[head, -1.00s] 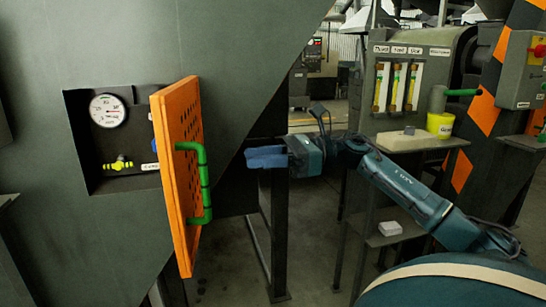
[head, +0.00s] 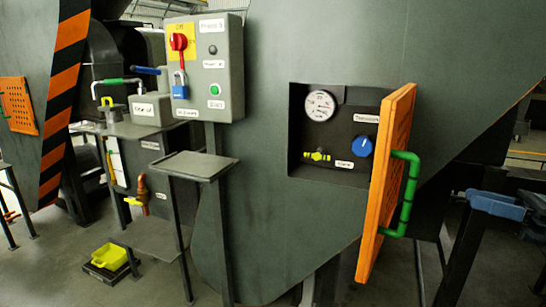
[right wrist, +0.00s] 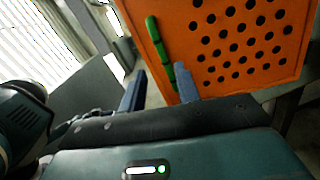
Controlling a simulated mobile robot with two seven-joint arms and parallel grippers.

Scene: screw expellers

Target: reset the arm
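My right gripper (head: 497,205) shows at the right edge of the head view, beside and apart from the open orange door. In the right wrist view its two blue-grey fingers (right wrist: 160,86) stand apart with nothing between them. The perforated orange door (head: 390,185) is swung out, with a green handle (head: 405,195) on its outer face. The door also fills the upper right of the right wrist view (right wrist: 225,50), with its handle (right wrist: 160,55) beyond the fingers. My left gripper is not in view.
The open recess holds a round gauge (head: 320,106), a blue knob (head: 361,146) and a yellow-green valve (head: 317,157).

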